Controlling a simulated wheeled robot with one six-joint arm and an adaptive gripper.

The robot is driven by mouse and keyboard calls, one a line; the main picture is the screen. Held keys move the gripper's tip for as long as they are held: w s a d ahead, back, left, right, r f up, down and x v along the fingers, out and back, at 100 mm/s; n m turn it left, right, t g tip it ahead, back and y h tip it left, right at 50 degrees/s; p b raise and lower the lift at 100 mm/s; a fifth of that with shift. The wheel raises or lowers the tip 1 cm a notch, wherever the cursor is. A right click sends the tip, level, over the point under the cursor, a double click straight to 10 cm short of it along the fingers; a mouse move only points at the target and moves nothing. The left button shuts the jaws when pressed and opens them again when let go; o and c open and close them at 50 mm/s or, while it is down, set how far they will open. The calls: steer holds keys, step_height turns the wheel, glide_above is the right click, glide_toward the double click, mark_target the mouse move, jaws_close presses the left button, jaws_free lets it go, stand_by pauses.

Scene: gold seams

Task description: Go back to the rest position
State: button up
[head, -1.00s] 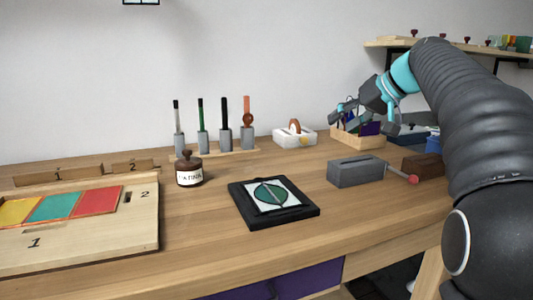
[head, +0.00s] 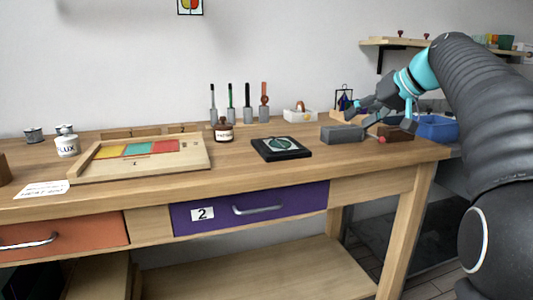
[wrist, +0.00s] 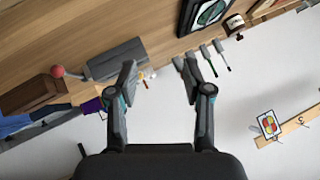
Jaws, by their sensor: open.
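My gripper (head: 368,109) is at the right of the head view, raised above the right end of the workbench, near the grey block (head: 342,133). In the wrist view my gripper (wrist: 157,85) has its two fingers spread, with nothing between them. The grey block (wrist: 117,59) and the dark brown block (wrist: 35,94) show beyond the fingers in the wrist view. My arm reaches in from the right side of the head view.
The wooden workbench (head: 240,165) carries a tray of coloured panels (head: 206,161), a patina bottle (head: 223,131), a black pad (head: 281,149) and several upright tools (head: 248,103). A blue bin (head: 437,128) stands at the right. A purple drawer (head: 252,208) is below.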

steer(key=s+a+f+m+g+h, duration=0.1)
steer(key=s+a+f+h, duration=0.15)
steer(key=s+f, duration=0.4)
steer(key=s+a+f+m+g+h, duration=0.1)
steer(key=s+a+f, duration=0.3)
steer(key=s, duration=0.6)
steer(key=s+f+h+p, duration=0.1)
steer(key=s+f+h, duration=0.1)
steer(key=s+f, duration=1.5)
steer(key=shift+h, duration=0.35)
